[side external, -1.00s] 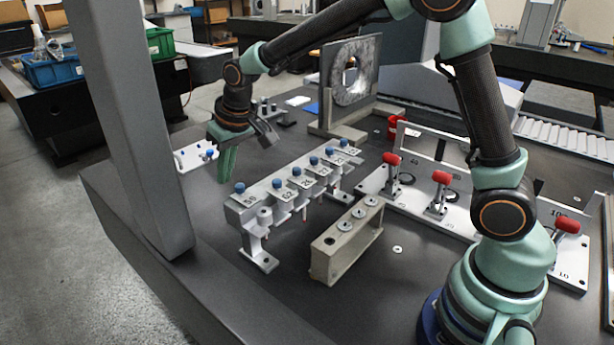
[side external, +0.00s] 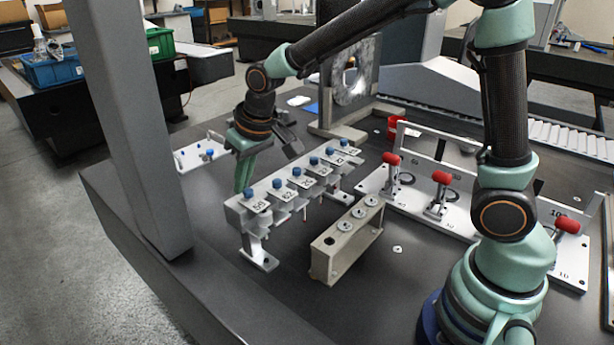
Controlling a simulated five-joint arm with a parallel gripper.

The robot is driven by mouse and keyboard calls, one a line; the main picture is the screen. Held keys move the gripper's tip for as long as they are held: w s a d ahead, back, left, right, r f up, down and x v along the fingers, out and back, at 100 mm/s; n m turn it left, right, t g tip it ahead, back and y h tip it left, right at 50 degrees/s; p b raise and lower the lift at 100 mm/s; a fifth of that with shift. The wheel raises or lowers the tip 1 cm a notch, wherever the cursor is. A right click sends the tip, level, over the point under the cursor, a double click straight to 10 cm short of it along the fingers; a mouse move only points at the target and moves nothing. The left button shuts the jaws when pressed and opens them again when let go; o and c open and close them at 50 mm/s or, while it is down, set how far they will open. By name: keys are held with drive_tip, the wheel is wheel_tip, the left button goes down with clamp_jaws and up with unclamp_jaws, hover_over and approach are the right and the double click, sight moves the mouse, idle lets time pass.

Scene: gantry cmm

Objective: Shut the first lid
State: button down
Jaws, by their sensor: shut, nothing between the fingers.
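A grey raised rack (side external: 233,217) stands mid-table and bears a row of white numbered lids with blue knobs. The nearest lid (side external: 260,207), marked 59, is at the left front end; its blue knob (side external: 249,195) stands upright. It covers the top of the silver cup beneath it. The other lids (side external: 284,194) run back to the right. My gripper (side external: 239,189) points down with its green fingers together and empty. The tips are right beside the knob of lid 59, on its left and behind; I cannot tell whether they touch it.
A beige block (side external: 325,262) with several round inserts stands right of the rack. Red-handled clamps (side external: 440,178) stand on a white plate further right. A white plate (side external: 190,162) lies behind the gripper. A grey column (side external: 130,110) rises at left. The dark table is clear in front.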

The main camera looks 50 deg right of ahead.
sight(248, 191)
drive_tip(key=shift+s+f, duration=0.1)
drive_tip(key=shift+s, duration=1.15)
drive_tip(key=shift+w, duration=0.65)
drive_tip(key=w, duration=0.3)
drive_tip(key=a+v, duration=0.1)
drive_tip(key=v, duration=0.9)
drive_tip(key=s+d+t, duration=0.1)
drive_tip(key=s+d, duration=0.4)
drive_tip(key=s, duration=0.2)
drive_tip(key=s+d+f, duration=0.1)
drive_tip(key=s+d, duration=0.4)
drive_tip(key=s, duration=0.2)
drive_tip(key=shift+s+t+h, duration=0.15)
drive_tip(key=shift+t+h, duration=0.25)
